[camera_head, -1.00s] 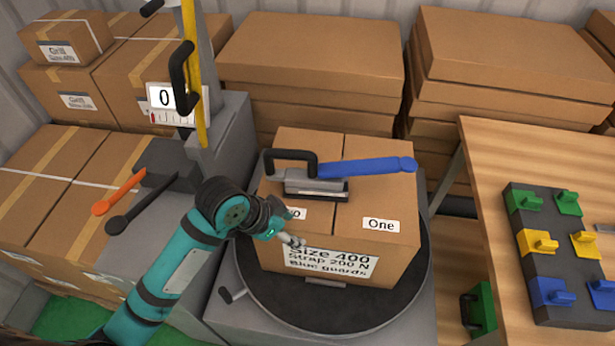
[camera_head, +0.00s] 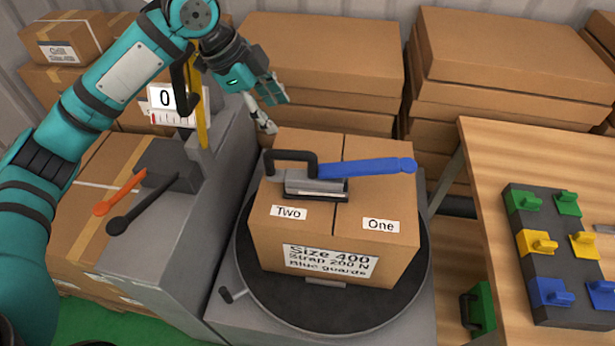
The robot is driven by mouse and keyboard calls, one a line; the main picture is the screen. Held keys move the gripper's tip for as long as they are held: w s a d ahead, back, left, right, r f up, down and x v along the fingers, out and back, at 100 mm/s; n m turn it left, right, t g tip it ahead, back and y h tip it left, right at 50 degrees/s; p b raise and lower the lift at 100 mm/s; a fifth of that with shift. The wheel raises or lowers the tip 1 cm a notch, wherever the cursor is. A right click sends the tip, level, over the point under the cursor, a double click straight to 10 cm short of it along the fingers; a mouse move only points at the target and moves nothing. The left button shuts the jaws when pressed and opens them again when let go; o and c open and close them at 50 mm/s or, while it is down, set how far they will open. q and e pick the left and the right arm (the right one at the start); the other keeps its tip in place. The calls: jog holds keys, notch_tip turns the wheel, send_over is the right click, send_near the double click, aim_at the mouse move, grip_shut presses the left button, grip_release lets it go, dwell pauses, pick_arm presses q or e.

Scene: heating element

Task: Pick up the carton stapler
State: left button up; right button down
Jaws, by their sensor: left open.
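The carton stapler (camera_head: 316,186) lies on top of a closed carton (camera_head: 330,236). It has a black looped handle at its left, a grey metal body and a long blue lever (camera_head: 366,168) pointing right. My left gripper (camera_head: 274,112) is open and empty, in the air behind and to the left of the stapler, apart from it. Its fingers point down and to the right. My right gripper is not in view.
The carton stands on a round black turntable (camera_head: 335,310). A grey machine with orange (camera_head: 118,192) and black levers and a yellow upright stands left. A wooden table (camera_head: 490,180) with coloured clips (camera_head: 540,242) is right. Stacked cartons (camera_head: 310,60) fill the back.

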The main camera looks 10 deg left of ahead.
pick_arm(q)
jog(key=p, duration=0.2)
send_near(307, 152)
jog(key=x, duration=0.4)
jog(key=shift+f, duration=0.4)
jog(key=p+x, duration=0.1)
jog(key=x, duration=0.4)
jog(key=shift+s+d, duration=0.15)
jog(key=shift+f, duration=0.15)
grip_shut()
